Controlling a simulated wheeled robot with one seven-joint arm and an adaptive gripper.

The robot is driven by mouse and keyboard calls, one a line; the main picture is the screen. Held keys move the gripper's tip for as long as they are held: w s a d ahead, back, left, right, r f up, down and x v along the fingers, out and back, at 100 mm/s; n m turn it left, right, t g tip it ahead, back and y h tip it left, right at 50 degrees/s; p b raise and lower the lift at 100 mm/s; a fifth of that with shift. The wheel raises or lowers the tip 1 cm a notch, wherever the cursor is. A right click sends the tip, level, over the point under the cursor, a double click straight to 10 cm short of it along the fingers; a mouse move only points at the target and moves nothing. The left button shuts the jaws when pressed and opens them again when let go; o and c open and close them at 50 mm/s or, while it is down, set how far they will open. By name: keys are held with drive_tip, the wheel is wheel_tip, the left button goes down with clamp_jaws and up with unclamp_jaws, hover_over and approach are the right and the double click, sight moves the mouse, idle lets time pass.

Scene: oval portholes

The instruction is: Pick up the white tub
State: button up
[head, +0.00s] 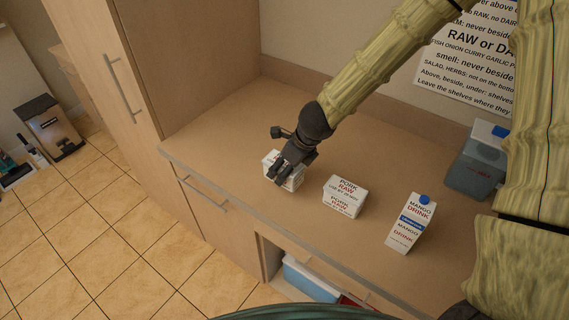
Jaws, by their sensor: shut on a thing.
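A small white container (270,158), which looks like the white tub, stands on the brown counter (225,133) left of the other packs. My gripper (280,176) reaches down over it from the upper right and is shut on it, with dark fingers across its front and top. The fingers hide much of the container and any print on it. I cannot tell whether it touches the counter.
A white pork box (344,196) and a mango drink carton (410,224) stand to the right. A grey-blue bin (473,168) is at the far right. A tall cabinet (190,60) bounds the left. An open shelf below holds a blue box (308,281).

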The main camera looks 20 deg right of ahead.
drive_tip(key=s+b, duration=0.1)
drive_tip(key=s, duration=0.3)
drive_tip(key=s+a+b, duration=0.1)
drive_tip(key=s+b, duration=0.1)
drive_tip(key=s, duration=0.1)
drive_tip(key=s+r+b, duration=0.1)
drive_tip(key=s, duration=0.3)
drive_tip(key=shift+s+a+r, duration=0.1)
drive_tip(key=shift+s+a, duration=0.2)
